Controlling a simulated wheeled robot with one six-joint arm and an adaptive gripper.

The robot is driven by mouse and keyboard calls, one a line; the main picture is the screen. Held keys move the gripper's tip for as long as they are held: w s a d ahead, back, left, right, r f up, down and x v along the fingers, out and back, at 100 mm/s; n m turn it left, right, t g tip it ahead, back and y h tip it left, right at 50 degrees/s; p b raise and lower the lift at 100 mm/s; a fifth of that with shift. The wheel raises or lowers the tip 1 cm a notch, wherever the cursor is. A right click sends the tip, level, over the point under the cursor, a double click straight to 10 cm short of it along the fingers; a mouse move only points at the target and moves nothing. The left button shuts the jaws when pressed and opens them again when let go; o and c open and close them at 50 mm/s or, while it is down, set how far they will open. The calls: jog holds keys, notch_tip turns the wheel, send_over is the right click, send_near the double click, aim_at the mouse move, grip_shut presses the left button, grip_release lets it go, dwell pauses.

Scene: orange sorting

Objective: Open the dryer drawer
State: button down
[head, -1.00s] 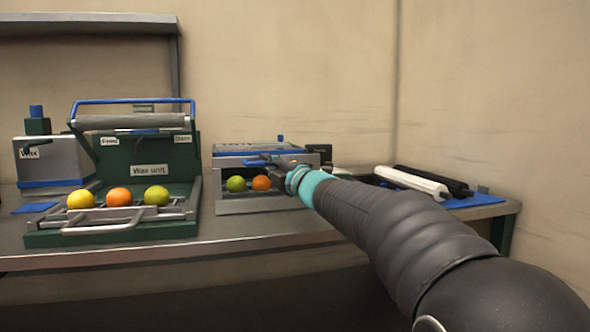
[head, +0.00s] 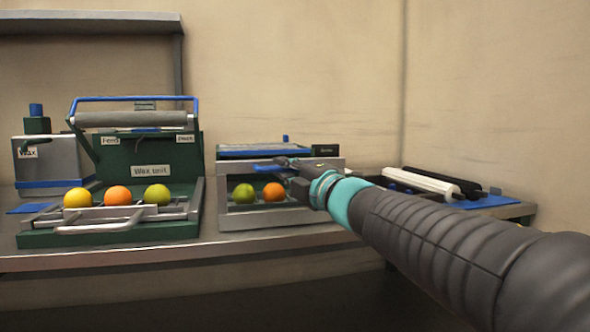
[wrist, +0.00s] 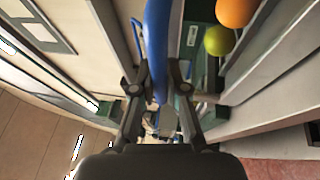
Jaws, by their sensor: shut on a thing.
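The dryer (head: 334,205) is a grey box with a blue-edged top on the middle of the bench. A green fruit (head: 243,193) and an orange (head: 274,191) sit in its open front. A blue handle bar (head: 264,168) crosses the front above them. My gripper (head: 280,170) reaches in from the right and is shut on this bar. In the wrist view the blue bar (wrist: 156,45) runs between the two fingers (wrist: 157,88), with the orange (wrist: 237,10) and green fruit (wrist: 219,40) to the right. How far the drawer stands out is hard to tell.
The wax unit (head: 110,239) stands to the left with a yellow, an orange and a green fruit on its rails. A white roller (head: 420,181) and a black roller lie on the right of the bench. A shelf (head: 85,24) hangs upper left.

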jog(key=c, duration=1.2)
grip_release()
jog(key=shift+a, duration=0.1)
jog(key=shift+c, duration=0.2)
jog(key=shift+o, duration=0.3)
jog(key=v, duration=1.2)
